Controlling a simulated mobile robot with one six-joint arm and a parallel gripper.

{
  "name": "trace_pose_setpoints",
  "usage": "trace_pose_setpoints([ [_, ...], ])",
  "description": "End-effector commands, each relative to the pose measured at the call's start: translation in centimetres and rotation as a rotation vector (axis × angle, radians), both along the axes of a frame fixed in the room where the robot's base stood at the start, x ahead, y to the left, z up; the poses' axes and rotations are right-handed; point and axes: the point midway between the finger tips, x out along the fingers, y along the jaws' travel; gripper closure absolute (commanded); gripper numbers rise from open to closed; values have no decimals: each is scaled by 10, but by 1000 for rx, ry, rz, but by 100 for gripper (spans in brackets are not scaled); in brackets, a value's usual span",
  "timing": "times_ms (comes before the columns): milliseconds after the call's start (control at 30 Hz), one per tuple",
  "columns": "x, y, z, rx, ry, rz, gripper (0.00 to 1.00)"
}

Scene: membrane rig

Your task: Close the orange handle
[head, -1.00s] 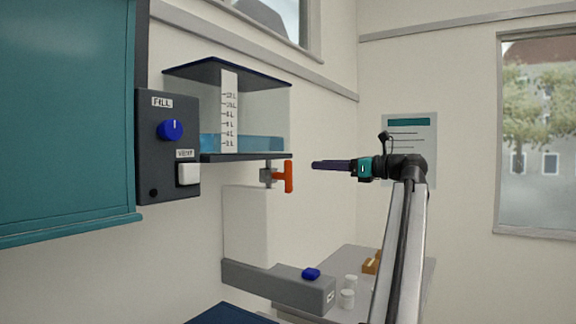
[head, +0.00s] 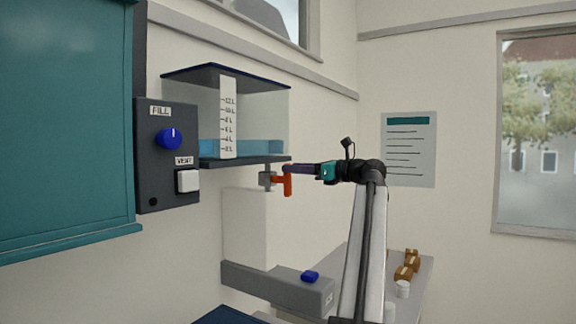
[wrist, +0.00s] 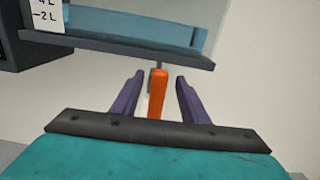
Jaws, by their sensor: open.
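The orange handle (head: 288,185) hangs upright on a small grey valve (head: 266,178) below the clear tank (head: 255,125). In the wrist view the orange handle (wrist: 158,93) stands between the two purple fingers of my gripper (wrist: 156,92), with a gap on each side. My gripper (head: 286,169) reaches in from the right in the head view, its fingertips at the upper part of the handle. The fingers are open. The tank holds blue liquid, and its scale strip (head: 228,115) is on the front.
A dark panel (head: 165,100) with a blue FILL knob (head: 169,139) and white VENT switch (head: 188,181) is left of the tank. Below are a white column (head: 245,225), a grey ledge (head: 275,287) with a blue piece (head: 310,277), and a side table (head: 415,272) with small items.

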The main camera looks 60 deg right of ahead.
Motion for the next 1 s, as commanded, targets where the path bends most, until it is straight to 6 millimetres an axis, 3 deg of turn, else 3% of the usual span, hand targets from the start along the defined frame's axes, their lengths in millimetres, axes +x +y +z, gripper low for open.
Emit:
trace_pose_setpoints([
  [300, 31, 0, 1, 0, 0, 0, 59],
  [667, 34, -1, 0, -1, 0, -1, 59],
  [900, 34, -1, 0, 0, 0, -1, 96],
  [1000, 34, -1, 0, -1, 0, -1, 100],
])
